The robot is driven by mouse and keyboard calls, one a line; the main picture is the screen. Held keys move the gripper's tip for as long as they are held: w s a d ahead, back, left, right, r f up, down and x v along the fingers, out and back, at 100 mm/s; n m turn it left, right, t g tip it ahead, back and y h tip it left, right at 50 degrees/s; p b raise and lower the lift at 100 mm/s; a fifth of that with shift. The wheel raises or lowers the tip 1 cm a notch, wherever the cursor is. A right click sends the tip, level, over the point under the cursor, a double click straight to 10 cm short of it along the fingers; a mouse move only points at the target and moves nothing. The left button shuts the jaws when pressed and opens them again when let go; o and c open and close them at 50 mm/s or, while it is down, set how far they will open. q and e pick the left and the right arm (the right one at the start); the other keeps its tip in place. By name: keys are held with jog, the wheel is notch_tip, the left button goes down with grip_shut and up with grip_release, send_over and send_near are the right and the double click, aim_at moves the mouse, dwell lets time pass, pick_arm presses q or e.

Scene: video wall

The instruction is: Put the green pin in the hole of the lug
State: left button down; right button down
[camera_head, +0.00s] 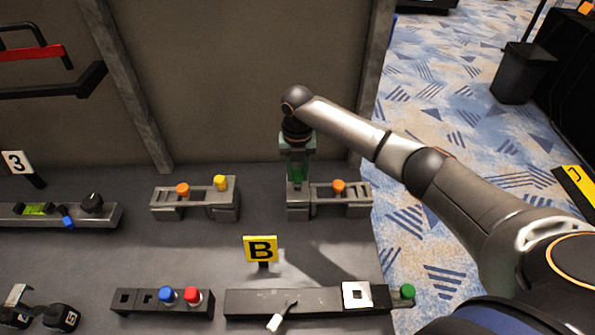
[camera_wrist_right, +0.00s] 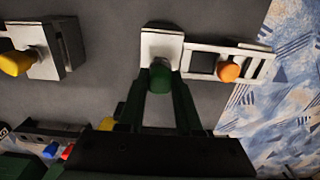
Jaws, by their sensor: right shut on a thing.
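The green pin (camera_head: 297,175) is upright between the fingers of my right gripper (camera_head: 297,168), directly above or at the lug (camera_head: 298,207), a grey block at the left end of the right-hand fixture. In the right wrist view the green pin's knob (camera_wrist_right: 160,76) sits between the fingertips of the gripper (camera_wrist_right: 160,85). It overlaps the near edge of the pale lug (camera_wrist_right: 162,46). The hole is hidden, and I cannot tell whether the pin's tip is in it. My left gripper is in neither view.
An orange knob (camera_head: 339,187) sits on the same fixture, close right of the lug. A similar fixture to the left holds an orange (camera_head: 182,190) and a yellow knob (camera_head: 220,183). A yellow B sign (camera_head: 261,249) stands in front. A wall (camera_head: 235,80) rises behind.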

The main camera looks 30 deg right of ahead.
jog(key=shift+f, duration=0.25)
jog(key=shift+f, duration=0.4)
jog(key=shift+f+b, duration=0.1)
jog(key=shift+b, duration=0.2)
jog(key=c, duration=0.5)
grip_release()
jog(key=shift+o, duration=0.3)
jog(key=o, duration=0.4)
